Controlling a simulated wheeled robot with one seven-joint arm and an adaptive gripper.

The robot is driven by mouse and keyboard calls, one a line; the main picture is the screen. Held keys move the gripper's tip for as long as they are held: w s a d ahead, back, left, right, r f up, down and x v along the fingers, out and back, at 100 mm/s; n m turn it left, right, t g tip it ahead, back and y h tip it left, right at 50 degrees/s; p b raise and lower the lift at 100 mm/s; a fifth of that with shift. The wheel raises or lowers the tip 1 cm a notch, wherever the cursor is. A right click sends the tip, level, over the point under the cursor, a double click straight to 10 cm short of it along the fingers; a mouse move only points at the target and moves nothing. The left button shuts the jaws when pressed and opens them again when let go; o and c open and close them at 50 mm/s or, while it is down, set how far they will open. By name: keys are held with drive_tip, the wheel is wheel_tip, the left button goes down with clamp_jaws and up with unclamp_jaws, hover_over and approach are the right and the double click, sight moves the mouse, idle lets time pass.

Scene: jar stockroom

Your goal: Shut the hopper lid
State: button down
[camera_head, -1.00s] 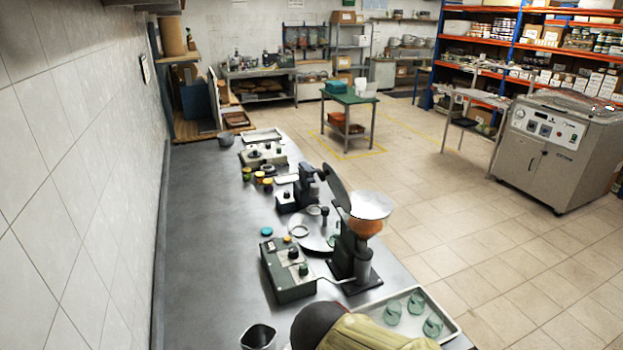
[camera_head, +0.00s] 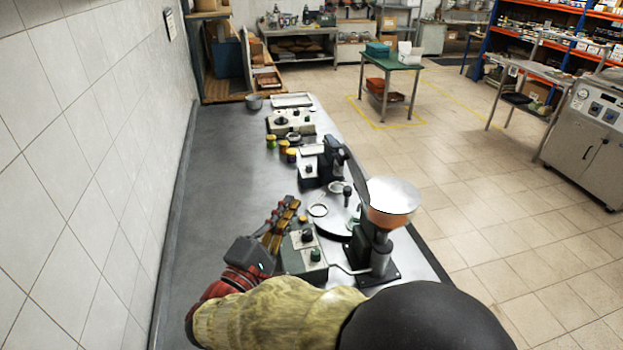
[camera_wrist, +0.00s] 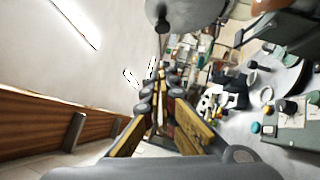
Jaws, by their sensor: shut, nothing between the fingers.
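The hopper (camera_head: 391,207) is a pale funnel with orange contents, on a dark stand near the bench's right edge. Its dark lid (camera_head: 358,180) stands up, almost edge-on, at the funnel's left side and does not cover the mouth. My gripper (camera_head: 287,207) is shut and empty, left of the hopper and apart from it, by the green control box. Its closed fingers (camera_wrist: 160,92) also show in the wrist view. A grey rounded shape there, at the top, is cut off, and I cannot tell whether it is the lid.
The green control box (camera_head: 303,255) with knobs is partly behind my gripper. A round plate (camera_head: 336,222) lies left of the hopper. Several small jars and another device (camera_head: 320,165) stand farther back. The bench's left strip (camera_head: 215,180) is clear along the tiled wall.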

drive_tip(key=s+d+x, duration=0.1)
drive_tip(key=d+x, duration=0.1)
drive_tip(key=x, duration=1)
drive_tip(key=shift+d+r+b, duration=0.25)
drive_tip(key=shift+d+b, duration=0.15)
drive_tip(key=shift+d, duration=0.05)
drive_tip(key=shift+w+r, duration=0.1)
